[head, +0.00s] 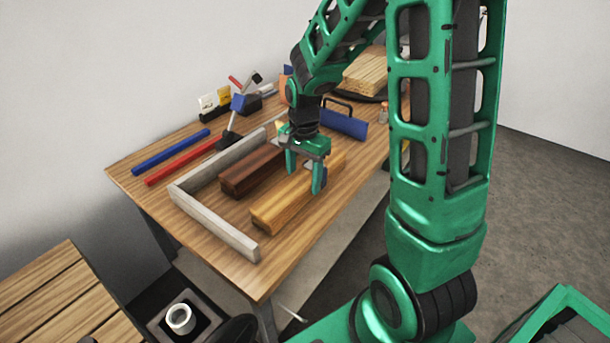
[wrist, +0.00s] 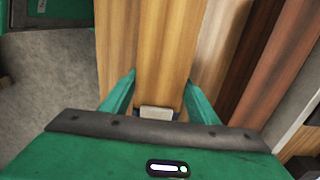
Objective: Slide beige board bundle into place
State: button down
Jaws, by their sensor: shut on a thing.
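The beige board bundle (head: 285,205) is a long light-wood block lying on the table near its front edge. My gripper (head: 303,182) reaches down over the bundle's far half, one finger on each long side. In the wrist view the beige bundle (wrist: 158,45) runs between the two fingers (wrist: 160,88), which are shut on it. A dark brown board bundle (head: 248,174) lies beside it, roughly parallel, with a strip of bare table between them. A grey angled frame (head: 213,222) borders the left end and the back side of both bundles.
A blue bar (head: 170,152) and a red bar (head: 182,160) lie behind the frame. A blue box with a handle (head: 343,122) and a stack of pale boards (head: 366,72) are at the far end. The table front (head: 262,285) is bare.

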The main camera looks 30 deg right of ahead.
aim_at(290, 189)
jog(key=shift+s+a, duration=0.4)
jog(key=shift+a, duration=0.55)
jog(key=shift+s+a, duration=0.35)
jog(key=shift+a, duration=0.55)
jog(key=shift+s+a, duration=0.4)
jog(key=shift+a, duration=0.55)
jog(key=c, duration=0.6)
grip_release()
notch_tip(290, 189, up, 11)
jog(key=s+d+n, duration=0.2)
jog(key=s+d, duration=0.2)
jog(key=s, duration=0.3)
jog(key=s+d+n, duration=0.2)
jog(key=s+d, duration=0.2)
jog(key=s, duration=0.4)
jog(key=s+d+r+n, duration=0.1)
jog(key=s+d+n, duration=0.2)
jog(key=s, duration=0.4)
jog(key=shift+s+d, duration=0.3)
jog(key=shift+d, duration=0.5)
